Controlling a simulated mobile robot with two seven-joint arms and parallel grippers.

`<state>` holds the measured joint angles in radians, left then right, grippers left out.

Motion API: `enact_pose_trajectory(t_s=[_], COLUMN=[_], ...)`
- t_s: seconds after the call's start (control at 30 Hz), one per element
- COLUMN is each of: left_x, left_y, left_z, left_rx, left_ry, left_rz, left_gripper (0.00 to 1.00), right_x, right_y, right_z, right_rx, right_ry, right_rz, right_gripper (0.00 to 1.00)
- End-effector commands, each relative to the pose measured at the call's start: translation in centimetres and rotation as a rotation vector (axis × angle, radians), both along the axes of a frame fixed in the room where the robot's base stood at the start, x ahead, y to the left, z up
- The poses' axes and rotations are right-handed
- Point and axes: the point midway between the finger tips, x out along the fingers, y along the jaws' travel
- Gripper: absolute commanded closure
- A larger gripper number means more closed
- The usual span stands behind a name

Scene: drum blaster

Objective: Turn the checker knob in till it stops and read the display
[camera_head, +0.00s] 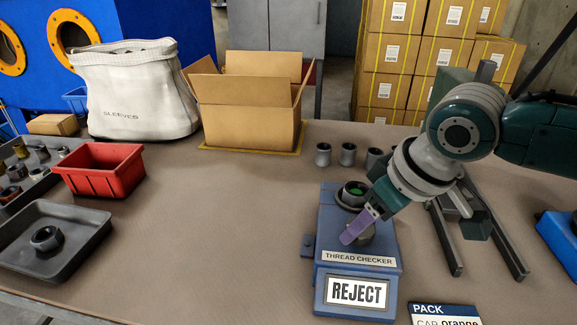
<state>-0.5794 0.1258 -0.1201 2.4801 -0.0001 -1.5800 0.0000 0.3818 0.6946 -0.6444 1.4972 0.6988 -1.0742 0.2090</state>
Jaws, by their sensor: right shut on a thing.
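The blue thread checker (330,235) stands on the bench at the front right. Its display (358,292) reads "REJECT". A round grey knob (368,236) sits on its top face, partly covered by my right gripper. My right gripper (354,232), with purple fingers, reaches down from the right and is shut on the knob. Behind the knob, a dark ring-shaped part with green inside (355,190) sits in the checker. My left gripper is out of view.
Several grey sleeves (348,153) stand behind the checker. An open carton (245,125) and a white sack (140,100) stand at the back. A PACK sign (443,312) is at front right. The bench middle is clear.

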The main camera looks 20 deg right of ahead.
Motion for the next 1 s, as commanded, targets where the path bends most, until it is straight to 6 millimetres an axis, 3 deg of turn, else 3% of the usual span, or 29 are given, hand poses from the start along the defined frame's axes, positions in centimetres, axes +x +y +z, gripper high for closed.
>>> enact_pose_trajectory(t_s=[0.47, 0.83, 0.87, 1.0], left_x=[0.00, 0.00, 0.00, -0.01], left_y=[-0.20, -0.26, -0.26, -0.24], left_z=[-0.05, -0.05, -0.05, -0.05], left_rx=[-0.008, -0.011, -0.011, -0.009], left_ry=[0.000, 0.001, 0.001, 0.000], left_rz=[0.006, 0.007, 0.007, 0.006], left_gripper=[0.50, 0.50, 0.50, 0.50], right_x=[0.13, 0.11, 0.11, 0.10], right_y=[-0.27, -0.23, -0.23, -0.22], right_z=[-0.13, -0.03, -0.03, -0.03], right_rx=[0.000, 0.000, 0.000, 0.000], right_ry=[0.001, 0.000, 0.000, 0.000], right_rz=[0.343, 0.377, 0.377, 0.376], right_gripper=[0.99, 0.99, 0.41, 0.25])
